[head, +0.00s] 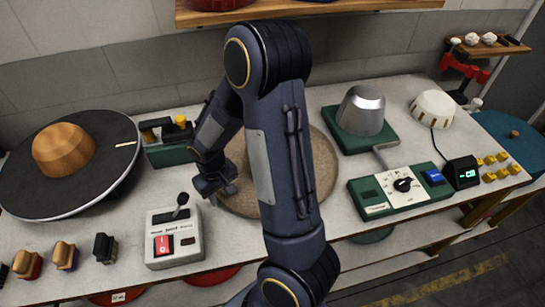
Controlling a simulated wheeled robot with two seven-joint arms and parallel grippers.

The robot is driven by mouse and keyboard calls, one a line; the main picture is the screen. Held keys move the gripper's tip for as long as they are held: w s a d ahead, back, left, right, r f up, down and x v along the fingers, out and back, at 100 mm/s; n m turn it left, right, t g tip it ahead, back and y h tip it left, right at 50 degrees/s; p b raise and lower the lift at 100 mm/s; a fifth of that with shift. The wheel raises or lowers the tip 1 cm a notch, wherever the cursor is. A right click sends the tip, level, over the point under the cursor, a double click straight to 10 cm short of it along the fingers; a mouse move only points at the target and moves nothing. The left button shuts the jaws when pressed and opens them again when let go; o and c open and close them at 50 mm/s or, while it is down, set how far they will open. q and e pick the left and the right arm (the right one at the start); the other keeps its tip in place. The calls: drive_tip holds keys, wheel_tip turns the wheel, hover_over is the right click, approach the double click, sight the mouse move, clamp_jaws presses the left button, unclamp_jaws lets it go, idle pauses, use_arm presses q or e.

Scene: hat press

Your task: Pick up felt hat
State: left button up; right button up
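A round, speckled tan-brown piece (322,165) lies on the workbench behind my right arm. It looks like felt, but the arm hides its middle, so I cannot tell whether it is the hat or its full shape. My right gripper (222,193) points down at the left edge of this piece. Its fingers are small and dark, and I cannot tell how far apart they are or whether they touch the piece. My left gripper is not in view.
A wooden hat block (63,150) sits on a dark round plate (105,165) at left. A white control box (173,240) stands in front. A metal dome (361,110) on a green base and a green control panel (400,190) are at right. A shelf (300,8) overhangs the back.

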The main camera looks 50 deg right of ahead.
drive_tip(key=shift+c, duration=0.2)
clamp_jaws()
wheel_tip(320, 180, up, 10)
drive_tip(key=c, duration=0.6)
unclamp_jaws()
clamp_jaws()
